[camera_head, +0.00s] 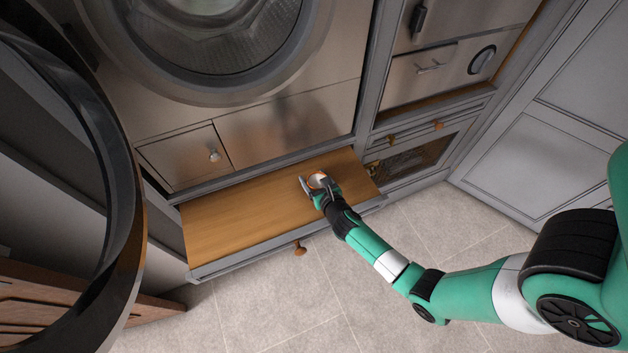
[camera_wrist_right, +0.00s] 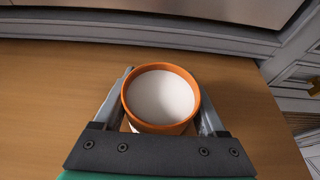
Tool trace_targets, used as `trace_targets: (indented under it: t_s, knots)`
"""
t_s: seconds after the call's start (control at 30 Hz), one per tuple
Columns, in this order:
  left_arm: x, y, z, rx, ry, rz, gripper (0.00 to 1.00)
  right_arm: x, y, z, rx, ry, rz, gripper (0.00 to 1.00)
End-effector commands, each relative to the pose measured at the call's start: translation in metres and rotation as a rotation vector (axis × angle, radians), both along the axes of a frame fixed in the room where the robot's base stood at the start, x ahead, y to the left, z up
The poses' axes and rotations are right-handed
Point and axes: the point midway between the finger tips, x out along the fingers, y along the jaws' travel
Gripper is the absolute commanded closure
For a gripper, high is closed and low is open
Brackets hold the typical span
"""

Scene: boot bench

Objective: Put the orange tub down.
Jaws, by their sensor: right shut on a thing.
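The orange tub (camera_wrist_right: 161,98) is a small round tub with an orange rim and a white inside. My right gripper (camera_wrist_right: 162,100) is shut on it, one finger on each side, in the right wrist view. In the head view the tub (camera_head: 318,180) shows small at the end of my right arm, over the wooden surface (camera_head: 235,215) of a pulled-out drawer. The tub looks upright. I cannot tell whether its base touches the wood. My left gripper is not in view.
A front-loading washing machine (camera_head: 215,40) stands behind the wooden surface. The drawer's front edge has a round wooden knob (camera_head: 300,248). Cabinets with small drawers (camera_head: 430,75) stand at the right. The wood left of the tub is bare. Tiled floor (camera_head: 270,310) lies in front.

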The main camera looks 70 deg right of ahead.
Motion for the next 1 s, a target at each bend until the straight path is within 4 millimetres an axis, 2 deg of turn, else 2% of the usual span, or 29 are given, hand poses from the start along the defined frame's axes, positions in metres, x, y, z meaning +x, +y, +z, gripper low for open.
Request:
trace_targets:
  t_s: [0.2,0.23,0.37,0.67,0.77,1.0]
  knots:
    - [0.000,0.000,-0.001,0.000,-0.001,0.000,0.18,0.000,0.000,-0.002,0.000,0.000,0.001,0.89]
    - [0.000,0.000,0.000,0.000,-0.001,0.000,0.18,0.000,0.000,-0.002,0.000,0.000,0.001,0.23]
    - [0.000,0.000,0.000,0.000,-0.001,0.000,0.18,0.000,0.000,-0.001,0.000,0.000,0.000,0.00]
    - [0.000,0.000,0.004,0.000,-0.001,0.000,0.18,-0.001,0.001,0.004,0.000,0.000,0.000,0.00]
    - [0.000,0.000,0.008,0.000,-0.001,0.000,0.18,-0.010,0.010,0.009,0.001,0.001,0.003,0.00]
    - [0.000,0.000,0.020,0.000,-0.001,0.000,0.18,-0.049,0.047,0.031,0.000,0.002,0.005,0.00]
